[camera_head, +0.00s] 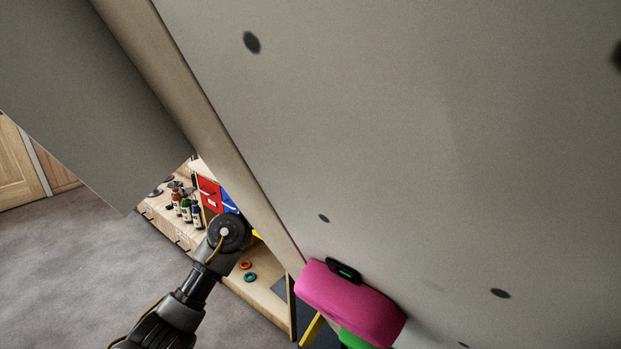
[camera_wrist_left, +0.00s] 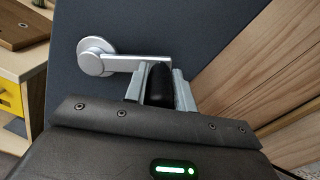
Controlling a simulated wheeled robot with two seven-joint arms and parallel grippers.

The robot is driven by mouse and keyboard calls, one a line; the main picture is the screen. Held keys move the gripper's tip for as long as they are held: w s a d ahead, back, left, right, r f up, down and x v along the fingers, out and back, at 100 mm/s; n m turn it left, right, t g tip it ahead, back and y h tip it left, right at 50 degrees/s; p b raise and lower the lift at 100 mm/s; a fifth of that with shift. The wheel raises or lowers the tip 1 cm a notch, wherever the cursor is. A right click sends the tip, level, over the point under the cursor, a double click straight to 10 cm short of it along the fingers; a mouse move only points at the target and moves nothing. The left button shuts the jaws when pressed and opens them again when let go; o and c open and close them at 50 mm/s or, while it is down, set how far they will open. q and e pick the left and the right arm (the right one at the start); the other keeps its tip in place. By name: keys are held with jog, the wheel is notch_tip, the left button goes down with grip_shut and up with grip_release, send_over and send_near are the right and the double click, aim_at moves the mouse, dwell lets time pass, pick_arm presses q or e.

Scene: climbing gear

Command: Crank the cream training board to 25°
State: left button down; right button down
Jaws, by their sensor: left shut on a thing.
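The pale training board (camera_head: 420,130), with dark bolt holes, fills most of the head view and leans across it at a slant. Its angle cannot be read here. In the left wrist view, a silver crank arm (camera_wrist_left: 125,63) runs from a round hub (camera_wrist_left: 93,55) on a dark panel to a black handle (camera_wrist_left: 158,82). My left gripper (camera_wrist_left: 161,84) is shut on this handle, one finger on each side. In the head view my left arm comes up from the bottom, and its gripper is hidden behind the board's edge. My right gripper is out of view.
A pink hold (camera_head: 350,305) with a green-lit black piece (camera_head: 344,271) and a green hold (camera_head: 357,340) are at the board's lower edge. Beyond my left arm, a wooden bench (camera_head: 262,299) carries bottles (camera_head: 186,207) and small rings (camera_head: 249,278). Carpet (camera_head: 70,265) at left is clear.

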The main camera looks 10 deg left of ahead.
pick_arm(q)
jog(key=c, duration=1.1)
grip_release()
jog(key=shift+s+f, duration=0.15)
jog(key=shift+f, duration=0.15)
jog(key=shift+c, duration=0.2)
jog(key=shift+d, duration=0.1)
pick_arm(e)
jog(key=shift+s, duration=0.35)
pick_arm(q)
jog(key=b+v, duration=0.1)
jog(key=v, duration=0.9)
jog(key=shift+s+a, duration=0.2)
jog(key=shift+s, duration=0.15)
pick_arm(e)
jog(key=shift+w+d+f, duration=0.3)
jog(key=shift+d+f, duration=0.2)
pick_arm(q)
jog(key=shift+r, duration=0.1)
